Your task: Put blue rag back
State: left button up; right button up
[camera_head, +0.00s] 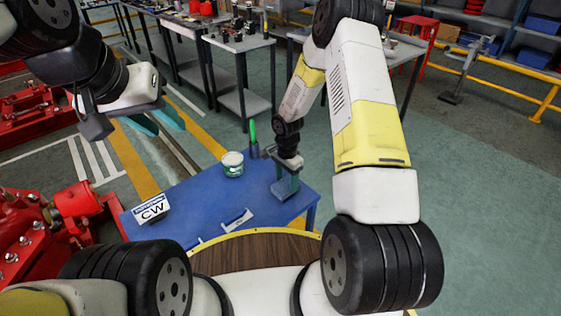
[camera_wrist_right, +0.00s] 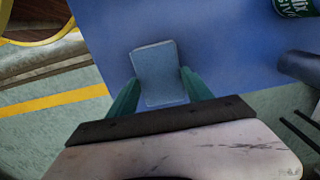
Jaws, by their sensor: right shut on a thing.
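The blue rag (camera_wrist_right: 158,72) is a folded, grey-blue block in the right wrist view, over the blue table (camera_wrist_right: 105,25). My right gripper (camera_wrist_right: 160,92) has its two teal fingers on either side of the rag and is shut on it. In the head view my right gripper (camera_head: 286,186) is low at the right end of the blue table (camera_head: 185,228); whether the rag touches the tabletop is hard to tell. My left gripper (camera_head: 160,122) is open and empty in the head view, up at the left, away from the table.
A green-labelled jar (camera_head: 232,164) and a dark holder with a green item (camera_head: 253,140) stand at the table's back. A CW sign (camera_head: 152,209) is at the left, a white handle-shaped part (camera_head: 237,218) at the front. Red machinery (camera_head: 70,215) is left of the table.

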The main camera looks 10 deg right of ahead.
jog(key=o, duration=1.2)
notch_tip(320, 180, up, 12)
notch_tip(320, 180, up, 9)
jog(key=n+t, duration=0.1)
jog(key=n, duration=0.1)
send_over(286, 183)
jog(key=s+d, duration=0.1)
jog(key=s, duration=0.1)
jog(key=s+d+r+n+t, duration=0.25)
jog(key=s+r, duration=0.25)
jog(key=r, duration=0.6)
jog(key=s+r+n+t, duration=0.1)
jog(key=s+r+n, duration=0.1)
jog(key=s, duration=0.3)
jog(key=s+r+n+y, duration=0.1)
jog(key=s+r+n, duration=0.2)
jog(key=s+r, duration=0.2)
jog(key=s+a+r+n+t+y, duration=0.1)
jog(key=s+r+n, duration=0.1)
jog(key=s, duration=0.5)
jog(key=shift+s+r+t, duration=0.2)
jog(key=shift+r+t, duration=0.15)
jog(key=shift+r, duration=0.3)
